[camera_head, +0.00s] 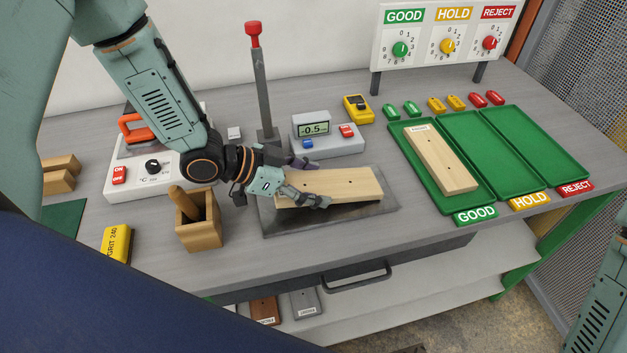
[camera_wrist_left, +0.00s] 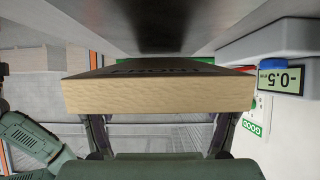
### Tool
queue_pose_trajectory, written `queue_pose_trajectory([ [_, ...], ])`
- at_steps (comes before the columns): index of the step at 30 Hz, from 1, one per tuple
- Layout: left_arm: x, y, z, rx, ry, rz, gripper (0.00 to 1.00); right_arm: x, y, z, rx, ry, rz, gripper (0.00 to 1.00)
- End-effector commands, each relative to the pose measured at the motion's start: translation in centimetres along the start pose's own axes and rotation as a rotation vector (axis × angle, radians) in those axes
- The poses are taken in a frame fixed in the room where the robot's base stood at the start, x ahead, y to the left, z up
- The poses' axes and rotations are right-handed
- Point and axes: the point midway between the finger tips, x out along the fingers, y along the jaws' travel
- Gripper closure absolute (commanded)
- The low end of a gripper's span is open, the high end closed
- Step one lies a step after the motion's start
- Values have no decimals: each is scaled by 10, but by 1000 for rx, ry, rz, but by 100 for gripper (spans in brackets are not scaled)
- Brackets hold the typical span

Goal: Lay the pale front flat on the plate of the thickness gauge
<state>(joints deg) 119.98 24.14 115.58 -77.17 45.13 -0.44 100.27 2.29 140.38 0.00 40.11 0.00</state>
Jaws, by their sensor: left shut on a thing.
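My left gripper (camera_head: 313,183) is shut on the left end of the pale front (camera_head: 345,187), a light wooden board with small dark holes. The board lies about level over the dark plate of the thickness gauge (camera_head: 285,225). In the left wrist view the board (camera_wrist_left: 158,97) shows its pale end between my fingers, with a shadowed, lettered face beside it. The gauge has a grey post with a red knob (camera_head: 253,28) and a display unit (camera_head: 326,136) reading -0.5. My right gripper is out of view.
Another pale board (camera_head: 440,158) lies in the green GOOD tray (camera_head: 470,193). HOLD and REJECT trays (camera_head: 545,140) are to its right. A wooden box (camera_head: 198,228) and yellow grit block (camera_head: 116,243) stand left of the plate. A heater unit (camera_head: 150,180) stands behind them.

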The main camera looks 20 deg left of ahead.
Motion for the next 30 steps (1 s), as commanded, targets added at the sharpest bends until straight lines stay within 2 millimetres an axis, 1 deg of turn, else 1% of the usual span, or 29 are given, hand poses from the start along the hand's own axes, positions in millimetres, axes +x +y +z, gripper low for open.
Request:
queue_pose_trajectory([
  [5, 2, 0, 2, 1, 1, 0, 63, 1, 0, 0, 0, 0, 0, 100],
  [6, 1, 0, 1, 1, 1, -1, 22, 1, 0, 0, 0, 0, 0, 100],
  [14, 1, 0, 2, 0, 0, 0, 0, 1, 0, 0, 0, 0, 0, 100],
  [22, 1, 0, 2, 0, 0, 0, 0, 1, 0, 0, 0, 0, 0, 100],
  [30, 1, 0, 2, 0, -1, 0, 23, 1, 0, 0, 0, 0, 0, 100],
])
